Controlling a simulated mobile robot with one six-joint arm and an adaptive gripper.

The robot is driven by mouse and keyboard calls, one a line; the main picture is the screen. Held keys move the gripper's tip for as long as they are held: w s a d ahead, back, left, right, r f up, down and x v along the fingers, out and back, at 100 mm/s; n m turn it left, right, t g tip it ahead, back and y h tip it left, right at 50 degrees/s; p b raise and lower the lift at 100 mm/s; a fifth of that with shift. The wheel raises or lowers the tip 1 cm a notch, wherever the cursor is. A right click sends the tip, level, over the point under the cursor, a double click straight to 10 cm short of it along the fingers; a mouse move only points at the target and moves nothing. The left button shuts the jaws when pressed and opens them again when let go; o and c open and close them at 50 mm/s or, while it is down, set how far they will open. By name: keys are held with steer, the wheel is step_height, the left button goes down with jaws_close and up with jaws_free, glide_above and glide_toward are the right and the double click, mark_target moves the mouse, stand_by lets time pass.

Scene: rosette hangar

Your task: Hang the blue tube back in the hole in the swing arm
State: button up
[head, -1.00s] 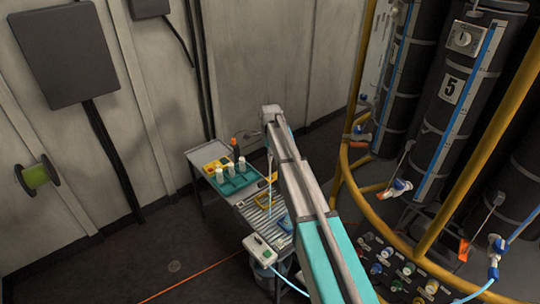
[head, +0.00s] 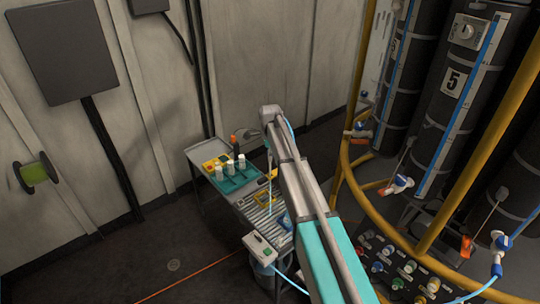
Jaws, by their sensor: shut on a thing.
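My arm reaches from the bottom of the head view over a grey cart. A thin pale-blue length of tube (head: 269,168) hangs beside my arm over the cart, and a bluer stretch (head: 289,127) curves out on the arm's right side. The tube's ends and the hole in the swing arm cannot be made out.
A yellow rail (head: 385,215) and black cylinders (head: 455,95) stand right. Floor at left is clear.

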steer(key=shift+f+b, duration=2.45)
steer(key=shift+f+b, duration=2.1)
steer(key=shift+f, duration=0.15)
steer(key=o, duration=1)
steer(key=shift+o, duration=0.4)
steer(key=o, duration=0.3)
